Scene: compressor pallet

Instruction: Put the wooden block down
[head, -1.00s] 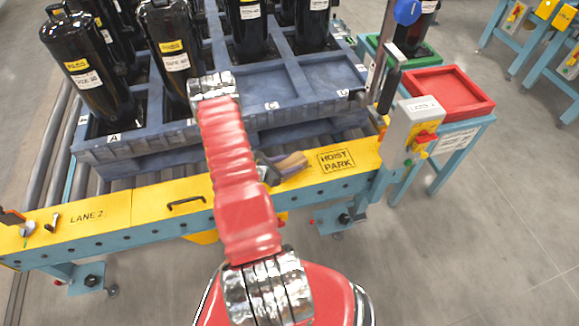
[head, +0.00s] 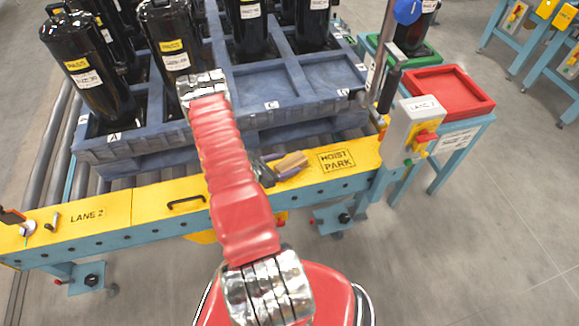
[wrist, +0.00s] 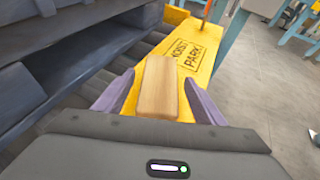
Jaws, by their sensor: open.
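The wooden block (wrist: 158,88) is a plain light-brown piece on the yellow rail in the wrist view, lying between my fingers. My gripper (wrist: 157,100) is open, with a purple-grey finger on each side of the block and a gap showing beside it. In the head view the block (head: 291,163) shows just left of the HOIST PARK marking (head: 336,160). My gripper (head: 275,169) is partly hidden behind my red arm there. Whether the block's underside rests fully on the rail is hard to see.
The blue pallet (head: 300,92) with black compressors (head: 165,40) stands behind the yellow rail (head: 110,207). A grey control box (head: 408,130) and a red tray (head: 447,92) are to the right. The rail's front edge drops to the floor.

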